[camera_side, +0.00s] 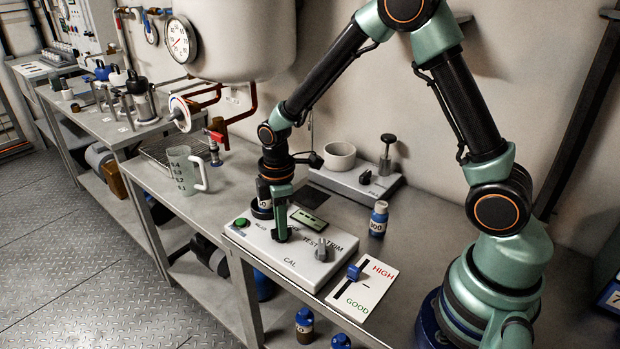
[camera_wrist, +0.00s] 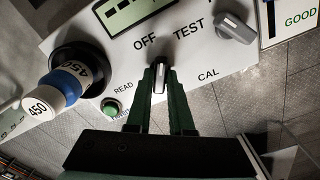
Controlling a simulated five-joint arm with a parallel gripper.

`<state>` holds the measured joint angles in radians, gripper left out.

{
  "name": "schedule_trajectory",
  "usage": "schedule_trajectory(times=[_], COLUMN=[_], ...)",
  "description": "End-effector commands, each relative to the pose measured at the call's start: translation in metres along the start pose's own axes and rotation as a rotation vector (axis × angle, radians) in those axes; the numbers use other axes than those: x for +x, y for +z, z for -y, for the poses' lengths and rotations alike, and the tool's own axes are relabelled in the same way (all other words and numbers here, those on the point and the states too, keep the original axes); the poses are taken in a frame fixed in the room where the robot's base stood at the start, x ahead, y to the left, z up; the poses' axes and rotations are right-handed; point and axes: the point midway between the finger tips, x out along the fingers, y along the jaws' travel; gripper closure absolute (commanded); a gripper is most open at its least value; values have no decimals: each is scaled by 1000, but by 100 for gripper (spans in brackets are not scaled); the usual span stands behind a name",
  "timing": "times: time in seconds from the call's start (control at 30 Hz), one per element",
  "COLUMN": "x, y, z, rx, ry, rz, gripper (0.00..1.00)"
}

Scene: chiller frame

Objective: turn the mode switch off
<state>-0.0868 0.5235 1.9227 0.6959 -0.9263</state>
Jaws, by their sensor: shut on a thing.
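The mode switch (camera_wrist: 161,76) is a small grey knob on a white meter box, with OFF to its upper left, TEST to its upper right and CAL to its lower right in the wrist view. My gripper (camera_wrist: 160,82) is shut on the knob, one dark green finger on each side. The knob's long grip lies nearly upright in that picture, its top end below the gap between OFF and TEST. I cannot tell which end is the pointer. In the side view my gripper (camera_side: 282,234) comes down onto the meter box (camera_side: 290,258) and hides most of the knob.
A grey TRIM knob (camera_side: 321,251) is beside my gripper. The box also has a green button (camera_side: 240,222), a display (camera_side: 307,218) and a vial marked 450 (camera_wrist: 58,88) in a black socket. A bottle (camera_side: 378,219) and HIGH/GOOD card (camera_side: 361,288) are nearby.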

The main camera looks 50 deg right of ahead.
Motion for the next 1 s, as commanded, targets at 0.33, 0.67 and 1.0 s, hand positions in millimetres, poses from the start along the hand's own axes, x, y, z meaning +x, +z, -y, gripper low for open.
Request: schedule_trajectory(times=[0.33, 0.67, 1.0], x=[-1, -1, -1], y=[-1, -1, -2], z=[-1, 0, 0], rx=[-308, -504, -573], ry=[3, 4, 3], rz=[-2, -1, -1], gripper=[100, 100, 100])
